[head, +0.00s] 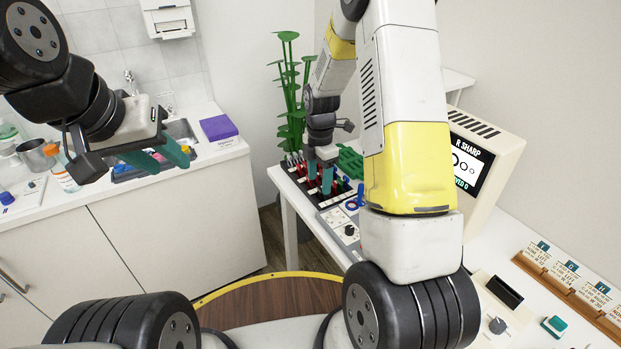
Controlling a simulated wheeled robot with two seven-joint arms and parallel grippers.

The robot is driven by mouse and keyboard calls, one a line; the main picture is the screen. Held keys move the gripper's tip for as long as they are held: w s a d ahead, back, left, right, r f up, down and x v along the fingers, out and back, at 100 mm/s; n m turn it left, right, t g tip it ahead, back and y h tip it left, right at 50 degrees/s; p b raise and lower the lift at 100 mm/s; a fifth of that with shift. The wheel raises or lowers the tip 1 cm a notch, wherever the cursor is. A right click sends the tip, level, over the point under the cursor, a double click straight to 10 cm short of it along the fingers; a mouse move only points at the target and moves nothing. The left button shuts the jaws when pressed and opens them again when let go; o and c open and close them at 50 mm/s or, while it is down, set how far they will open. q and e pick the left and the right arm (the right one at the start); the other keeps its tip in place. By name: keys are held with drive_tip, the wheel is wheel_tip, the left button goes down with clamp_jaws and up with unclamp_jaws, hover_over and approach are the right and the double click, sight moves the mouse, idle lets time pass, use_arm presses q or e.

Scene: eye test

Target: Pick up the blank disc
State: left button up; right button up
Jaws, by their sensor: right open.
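I cannot make out which item is the blank disc; it may be hidden or too small to tell. A dark rack (297,174) with red, white and black small pieces stands on the white table at the centre. My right gripper (320,190) is open, its teal fingers pointing down over the rack; whether they touch any piece is unclear. A blue ring-like piece (352,205) lies just right of the rack. My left gripper (172,165) is at the left, in front of the sink counter, its teal fingers apart with nothing seen between them.
A grey panel with knobs (341,228) lies in front of the rack. A green plant (289,90) stands behind it. A screen unit (480,165) and a wooden card rail (575,290) are on the right. The left counter (222,150) holds bottles and a purple box (218,127).

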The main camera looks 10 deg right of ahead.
sight(320, 188)
drive_tip(key=f, duration=0.4)
drive_tip(key=shift+d+f, duration=0.2)
drive_tip(key=shift+f, duration=0.05)
drive_tip(key=shift+c, duration=0.2)
clamp_jaws()
